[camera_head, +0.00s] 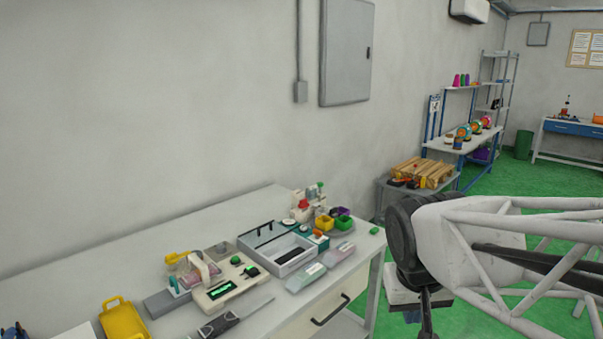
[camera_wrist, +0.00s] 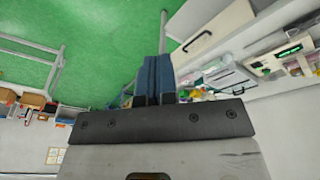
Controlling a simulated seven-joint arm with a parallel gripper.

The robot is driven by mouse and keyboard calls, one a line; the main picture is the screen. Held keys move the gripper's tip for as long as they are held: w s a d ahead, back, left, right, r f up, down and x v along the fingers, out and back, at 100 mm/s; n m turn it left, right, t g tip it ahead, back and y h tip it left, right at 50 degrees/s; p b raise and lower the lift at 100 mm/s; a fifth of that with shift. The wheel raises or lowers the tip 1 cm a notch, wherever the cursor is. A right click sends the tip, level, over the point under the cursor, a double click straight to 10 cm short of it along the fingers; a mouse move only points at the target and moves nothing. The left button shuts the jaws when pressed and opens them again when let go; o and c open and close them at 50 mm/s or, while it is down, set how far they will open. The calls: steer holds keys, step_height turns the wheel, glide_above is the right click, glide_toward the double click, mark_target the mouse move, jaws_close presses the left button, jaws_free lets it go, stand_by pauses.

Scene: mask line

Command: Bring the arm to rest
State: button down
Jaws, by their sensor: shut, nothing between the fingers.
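My gripper (camera_wrist: 153,77) shows in the wrist view, with its two blue fingers side by side and touching. It is shut with nothing between the fingers. It points over the green floor, apart from the workbench (camera_wrist: 212,28), which shows at the upper right of that view. In the head view my arm (camera_head: 430,240) stands at the right, off the right end of the workbench (camera_head: 240,333). The fingers cannot be made out in the head view.
The workbench carries a grey tray (camera_head: 278,247), a cream device (camera_head: 226,288), a yellow case (camera_head: 124,320) and small colored bins (camera_head: 325,222). A low table with wooden blocks (camera_head: 424,172) and shelves (camera_head: 495,85) stand behind. Green floor (camera_head: 540,180) lies open at the right.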

steer(key=s+f, duration=0.2)
steer(key=s, duration=0.5)
steer(key=shift+d+y, duration=0.35)
steer(key=shift+y, duration=0.05)
